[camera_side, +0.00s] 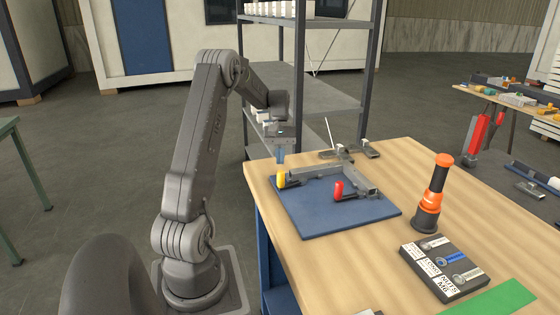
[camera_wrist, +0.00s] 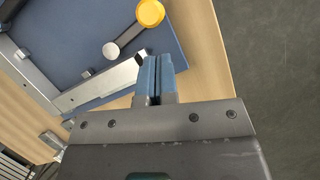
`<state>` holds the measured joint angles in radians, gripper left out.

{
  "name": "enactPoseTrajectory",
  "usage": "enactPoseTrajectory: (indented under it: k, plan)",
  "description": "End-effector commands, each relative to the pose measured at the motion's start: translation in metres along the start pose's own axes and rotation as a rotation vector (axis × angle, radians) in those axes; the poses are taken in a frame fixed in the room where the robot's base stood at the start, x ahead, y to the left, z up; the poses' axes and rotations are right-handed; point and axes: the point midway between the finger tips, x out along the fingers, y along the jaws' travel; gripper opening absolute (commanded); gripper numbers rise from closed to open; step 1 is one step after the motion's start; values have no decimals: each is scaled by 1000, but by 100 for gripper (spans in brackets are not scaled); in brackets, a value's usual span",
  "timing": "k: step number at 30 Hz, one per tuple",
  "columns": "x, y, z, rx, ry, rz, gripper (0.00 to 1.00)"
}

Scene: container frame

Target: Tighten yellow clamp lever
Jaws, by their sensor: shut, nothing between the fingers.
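The yellow clamp lever (camera_side: 281,178) stands at the near-left end of a grey metal frame (camera_side: 318,170) on a blue mat (camera_side: 322,212). In the wrist view the lever's round yellow knob (camera_wrist: 150,12) shows at the top, with its arm running down-left to a round pale pivot. My gripper (camera_side: 280,158) is above the left edge of the mat, close over the yellow lever. In the wrist view my gripper (camera_wrist: 155,75) has its blue fingers together and empty, beside the metal bar and apart from the knob.
A red-handled clamp (camera_side: 340,190) sits on the frame's near-right side. An orange and black screwdriver-like tool (camera_side: 433,195) stands upright on the wooden table (camera_side: 450,200). A labelled bolt tray (camera_side: 444,266) and a green mat (camera_side: 495,301) lie toward the front right. Shelving (camera_side: 315,90) stands behind the table.

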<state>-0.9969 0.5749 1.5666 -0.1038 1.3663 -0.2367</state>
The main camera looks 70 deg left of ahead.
Motion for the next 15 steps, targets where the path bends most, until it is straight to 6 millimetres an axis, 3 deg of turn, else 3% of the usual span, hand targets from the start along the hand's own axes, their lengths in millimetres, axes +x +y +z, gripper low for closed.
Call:
enactPoseTrajectory:
  k: [6, 15]
  plan:
    - [7, 0, 17, 0, -2, -1, 0]
    - [8, 0, 19, -1, -2, 0, 0]
